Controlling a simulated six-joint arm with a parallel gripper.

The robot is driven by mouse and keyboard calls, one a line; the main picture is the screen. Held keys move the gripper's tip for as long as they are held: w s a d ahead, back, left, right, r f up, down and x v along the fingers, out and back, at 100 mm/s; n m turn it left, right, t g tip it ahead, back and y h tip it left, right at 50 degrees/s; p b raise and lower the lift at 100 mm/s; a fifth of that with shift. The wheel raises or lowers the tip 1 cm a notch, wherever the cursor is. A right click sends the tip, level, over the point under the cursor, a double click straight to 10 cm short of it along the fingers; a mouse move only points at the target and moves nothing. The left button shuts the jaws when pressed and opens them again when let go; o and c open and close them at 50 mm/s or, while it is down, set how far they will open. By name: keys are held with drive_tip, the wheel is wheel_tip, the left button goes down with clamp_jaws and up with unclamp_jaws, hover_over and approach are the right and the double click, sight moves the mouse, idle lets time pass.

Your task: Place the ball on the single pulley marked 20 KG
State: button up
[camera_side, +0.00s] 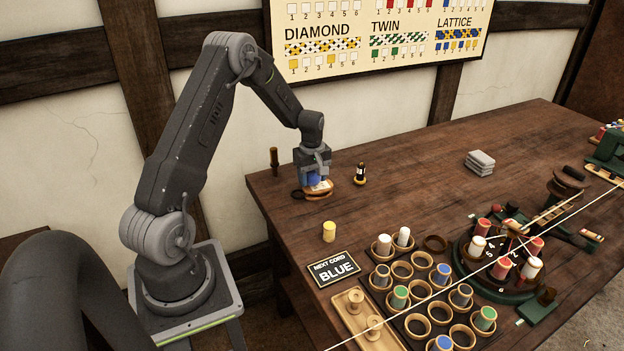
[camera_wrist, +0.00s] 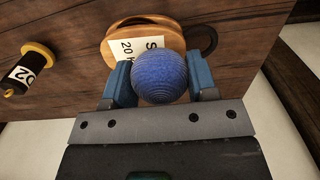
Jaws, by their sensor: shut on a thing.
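My gripper (camera_wrist: 161,82) is shut on a blue ball (camera_wrist: 160,75) wound with fine ridges. In the side view my gripper (camera_side: 314,177) is low at the table's far left corner, with the ball (camera_side: 314,181) between its fingers. A round wooden pulley (camera_wrist: 143,35) with a white label reading "20" lies right beyond the ball; part of it is hidden behind the ball. In the side view the pulley (camera_side: 317,191) shows under and beside my gripper. I cannot tell whether the ball touches it.
A small black-and-yellow spool (camera_side: 360,174) stands right of the pulley, also in the wrist view (camera_wrist: 28,70). A dark peg (camera_side: 274,161) stands behind left. A yellow cylinder (camera_side: 329,231), a "BLUE" sign (camera_side: 334,269) and a bobbin rack (camera_side: 420,318) are nearer the front.

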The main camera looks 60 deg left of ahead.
drive_tip(key=shift+f, duration=0.4)
drive_tip(key=shift+f, duration=0.2)
drive_tip(key=o, duration=0.9)
